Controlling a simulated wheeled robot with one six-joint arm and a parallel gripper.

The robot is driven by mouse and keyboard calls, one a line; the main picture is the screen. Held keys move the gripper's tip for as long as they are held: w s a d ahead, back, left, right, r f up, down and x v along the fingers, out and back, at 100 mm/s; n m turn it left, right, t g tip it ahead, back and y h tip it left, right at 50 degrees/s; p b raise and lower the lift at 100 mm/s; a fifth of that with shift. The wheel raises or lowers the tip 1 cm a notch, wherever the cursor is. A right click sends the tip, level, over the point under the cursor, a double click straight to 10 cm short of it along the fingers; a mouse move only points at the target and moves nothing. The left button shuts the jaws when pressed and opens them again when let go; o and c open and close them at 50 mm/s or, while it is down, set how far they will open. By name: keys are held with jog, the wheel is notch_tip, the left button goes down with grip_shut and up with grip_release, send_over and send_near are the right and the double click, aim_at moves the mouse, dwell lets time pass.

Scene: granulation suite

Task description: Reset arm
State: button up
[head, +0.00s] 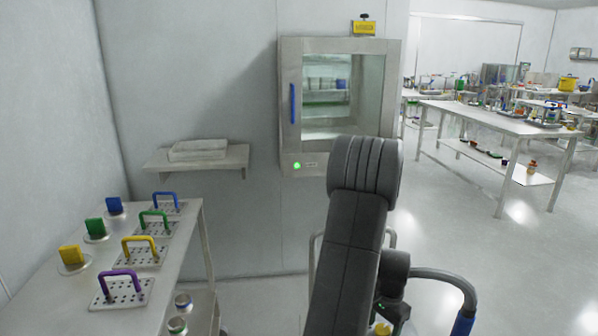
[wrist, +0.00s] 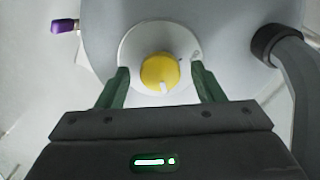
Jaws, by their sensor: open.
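In the wrist view my gripper (wrist: 160,76) is open, with its two green fingers spread apart. A round yellow knob (wrist: 158,73) with a pale mark at its lower edge sits on a white disc (wrist: 137,38) between and just beyond the fingers. A gap shows on each side of the knob, and nothing is held. How far the fingertips are from the disc in depth is hard to tell.
A grey bar with a dark collar (wrist: 275,45) stands at right in the wrist view; a purple-ended part (wrist: 64,26) is at upper left. In the head view, a glass-door cabinet (head: 290,150), a wall shelf (head: 160,160) and a left bench (head: 190,240) with coloured-handled plates surround me.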

aim_at(383, 329)
dwell(0.4)
notch_tip(383, 329, up, 14)
jog(key=p, duration=0.2)
notch_tip(383, 329, down, 14)
jog(key=shift+r+b, duration=0.15)
jog(key=shift+b, duration=0.85)
jog(key=shift+f+n, duration=0.2)
jog(key=shift+n, duration=0.1)
jog(key=n, duration=0.3)
jog(key=shift+r+n+p, duration=0.1)
jog(key=shift+n+p, duration=0.3)
jog(key=n+p, duration=0.1)
jog(key=n, duration=0.3)
jog(key=shift+n, duration=0.4)
jog(key=n+p, duration=0.1)
jog(key=n, duration=0.3)
jog(key=shift+n, duration=0.3)
jog(key=n+p, duration=0.1)
jog(key=n, duration=0.3)
